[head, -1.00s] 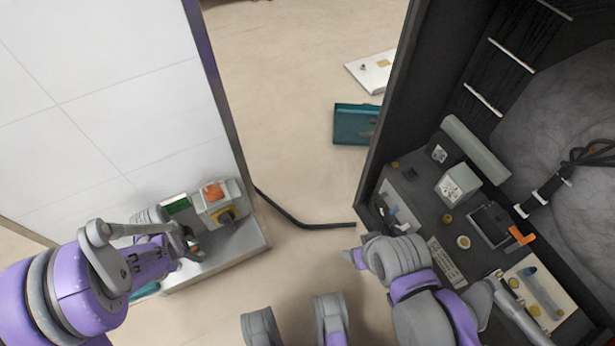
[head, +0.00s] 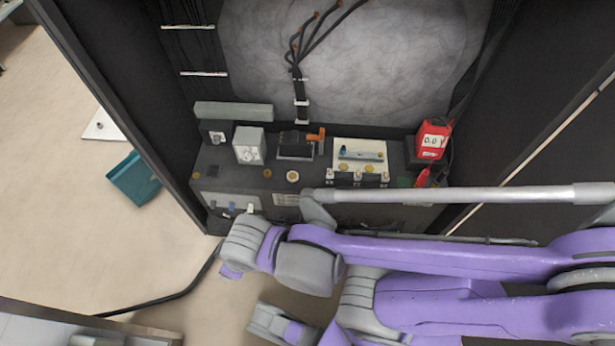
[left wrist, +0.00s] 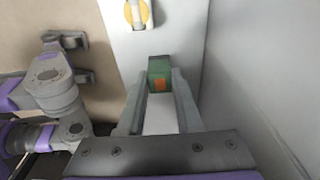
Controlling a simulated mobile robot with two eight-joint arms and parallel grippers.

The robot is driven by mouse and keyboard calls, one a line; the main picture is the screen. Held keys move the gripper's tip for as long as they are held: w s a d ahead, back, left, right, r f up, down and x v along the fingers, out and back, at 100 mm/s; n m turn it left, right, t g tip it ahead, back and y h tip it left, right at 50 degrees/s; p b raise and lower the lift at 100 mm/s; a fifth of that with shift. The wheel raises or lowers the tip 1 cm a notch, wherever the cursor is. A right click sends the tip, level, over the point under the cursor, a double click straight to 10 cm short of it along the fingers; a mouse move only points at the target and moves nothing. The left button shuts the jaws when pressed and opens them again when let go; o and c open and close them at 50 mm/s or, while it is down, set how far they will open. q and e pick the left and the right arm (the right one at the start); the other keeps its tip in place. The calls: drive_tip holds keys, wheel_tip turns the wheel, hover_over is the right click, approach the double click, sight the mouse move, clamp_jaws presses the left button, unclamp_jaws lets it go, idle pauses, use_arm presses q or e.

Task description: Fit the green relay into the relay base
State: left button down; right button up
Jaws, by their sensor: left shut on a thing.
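In the left wrist view my left gripper (left wrist: 159,82) is shut on the green relay (left wrist: 158,66), a small green block with an orange patch, held between the fingertips. The left gripper is outside the head view. In the head view a black block with an orange lever (head: 296,145) sits on the cabinet's dark deck; it looks like the relay base, its top empty, but I cannot be sure. My right gripper shows in the left wrist view (left wrist: 82,57) with its fingers apart and nothing between them. In the head view it is partly hidden by my right arm.
The deck also carries a white box with a dial (head: 249,146), a cream plate (head: 360,150) with a clear tube, and a red meter (head: 432,140). A teal bin (head: 134,178) stands on the floor. Cabinet side walls flank the deck.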

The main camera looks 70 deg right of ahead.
use_arm(q)
drive_tip(key=shift+r+p, duration=1.7)
drive_tip(key=shift+r, duration=0.85)
